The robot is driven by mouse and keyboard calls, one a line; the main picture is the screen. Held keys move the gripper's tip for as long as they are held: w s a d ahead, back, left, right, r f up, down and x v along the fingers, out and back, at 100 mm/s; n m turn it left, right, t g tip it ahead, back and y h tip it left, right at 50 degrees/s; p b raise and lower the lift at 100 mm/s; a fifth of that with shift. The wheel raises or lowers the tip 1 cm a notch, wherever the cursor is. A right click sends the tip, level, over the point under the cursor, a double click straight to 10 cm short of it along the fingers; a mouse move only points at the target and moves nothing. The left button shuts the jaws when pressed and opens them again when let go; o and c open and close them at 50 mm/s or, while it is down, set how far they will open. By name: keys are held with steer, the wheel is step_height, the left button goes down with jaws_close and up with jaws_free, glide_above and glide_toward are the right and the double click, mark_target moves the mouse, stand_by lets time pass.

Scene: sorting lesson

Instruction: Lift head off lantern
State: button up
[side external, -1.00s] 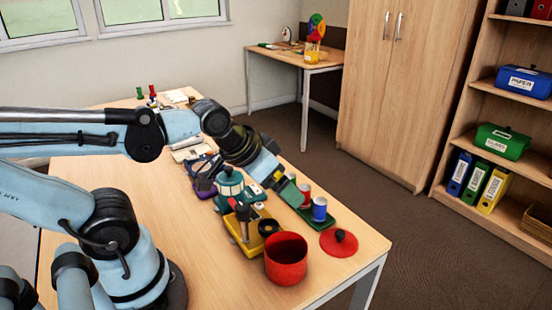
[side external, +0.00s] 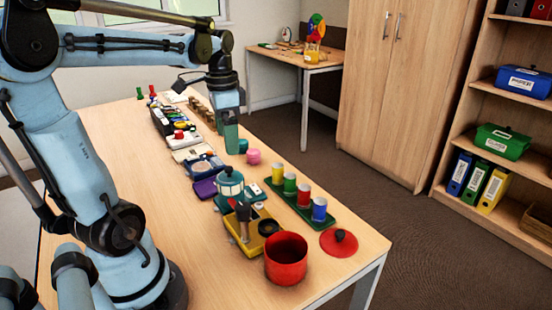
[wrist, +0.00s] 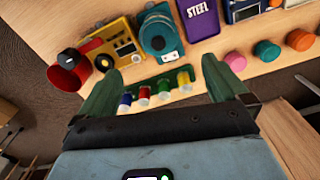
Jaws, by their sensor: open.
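The teal lantern (side external: 230,186) stands upright on the table, its domed teal top on the body. It also shows in the wrist view (wrist: 157,34), near the top middle, seen from above. My gripper (side external: 231,148) points down over the farther part of the table, behind the lantern and apart from it. In the wrist view my gripper's two green fingers (wrist: 160,85) are spread wide with nothing held between them.
A green tray (side external: 328,222) with several coloured cups lies right of the lantern. A pink cylinder (side external: 253,158) is close to my gripper. A red lid (side external: 338,243) lies near the table's edge.

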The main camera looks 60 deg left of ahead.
mark_target(229, 168)
steer(key=shift+s+f, duration=0.2)
steer(key=shift+f, duration=5.8)
steer(key=shift+c, duration=0.3)
steer(key=c, duration=1.1)
steer(key=shift+r, duration=0.2)
